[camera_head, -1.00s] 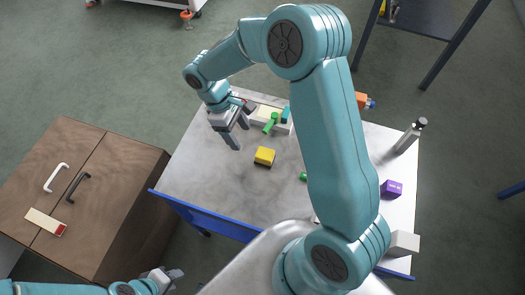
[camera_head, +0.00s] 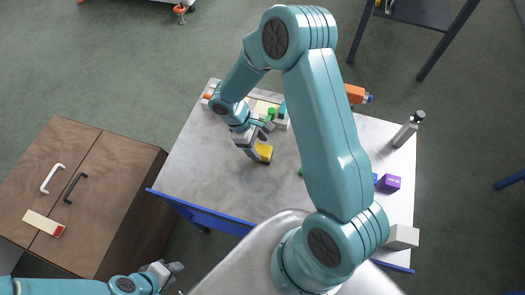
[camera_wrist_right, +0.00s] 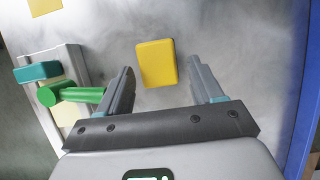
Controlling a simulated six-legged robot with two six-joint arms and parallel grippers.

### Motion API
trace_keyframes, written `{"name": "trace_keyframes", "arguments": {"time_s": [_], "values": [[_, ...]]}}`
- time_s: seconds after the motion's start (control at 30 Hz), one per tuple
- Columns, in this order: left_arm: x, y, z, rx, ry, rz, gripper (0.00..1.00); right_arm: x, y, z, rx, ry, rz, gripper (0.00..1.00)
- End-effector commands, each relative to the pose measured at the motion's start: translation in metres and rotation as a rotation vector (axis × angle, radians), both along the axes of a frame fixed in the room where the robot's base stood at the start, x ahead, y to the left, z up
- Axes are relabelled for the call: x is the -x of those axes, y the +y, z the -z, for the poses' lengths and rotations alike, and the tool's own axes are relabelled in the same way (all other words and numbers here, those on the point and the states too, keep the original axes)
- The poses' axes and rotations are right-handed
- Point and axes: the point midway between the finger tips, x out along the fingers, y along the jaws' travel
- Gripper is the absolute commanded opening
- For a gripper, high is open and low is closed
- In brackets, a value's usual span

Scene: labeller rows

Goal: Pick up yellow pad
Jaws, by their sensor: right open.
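The yellow pad (camera_head: 265,153) lies on the grey table, partly hidden by my right gripper in the head view. In the right wrist view the whole yellow pad (camera_wrist_right: 157,63) shows flat, just beyond and between the fingertips. My right gripper (camera_head: 262,143) is open and close to the pad, with its empty fingers also in the right wrist view (camera_wrist_right: 162,78). I cannot tell whether it touches the pad. My left gripper (camera_head: 170,270) is low at the left, off the table and empty; its fingers are too small to judge.
A green cylinder (camera_wrist_right: 75,95) and a teal block (camera_wrist_right: 37,72) are at a pale tray (camera_wrist_right: 72,60) left of the fingers. A purple box (camera_head: 390,183), a grey bottle (camera_head: 409,128) and a white box (camera_head: 402,237) stand at the table's right. A brown cabinet (camera_head: 125,190) is left.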

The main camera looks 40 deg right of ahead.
Motion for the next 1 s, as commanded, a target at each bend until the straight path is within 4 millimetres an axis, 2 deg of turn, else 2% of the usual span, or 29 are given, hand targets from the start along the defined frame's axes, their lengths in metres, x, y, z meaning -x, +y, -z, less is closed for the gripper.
{"name": "trace_keyframes", "arguments": {"time_s": [0.07, 0.2, 0.47, 0.5, 0.63, 1.0], "values": [[0.0, 0.0, -0.007, 0.0, 0.0, 0.0, 0.35, 0.007, -0.004, 0.011, -0.002, 0.008, 0.001, 0.66], [0.0, 0.0, -0.007, 0.0, 0.0, 0.0, 0.35, 0.011, -0.008, 0.029, 0.0, 0.004, 0.001, 0.66], [0.0, 0.0, -0.007, 0.0, 0.0, 0.0, 0.35, 0.012, -0.009, 0.034, 0.0, 0.0, 0.001, 0.66], [0.0, 0.0, -0.007, 0.0, 0.0, 0.0, 0.35, 0.012, -0.009, 0.034, 0.0, 0.0, 0.001, 0.63], [0.0, 0.0, -0.007, 0.0, 0.0, 0.0, 0.35, 0.011, -0.009, 0.034, 0.0, 0.0, 0.001, 0.22], [0.0, 0.0, -0.007, 0.0, 0.0, 0.0, 0.35, 0.011, -0.009, 0.03, 0.001, -0.002, 0.001, 0.22]]}}
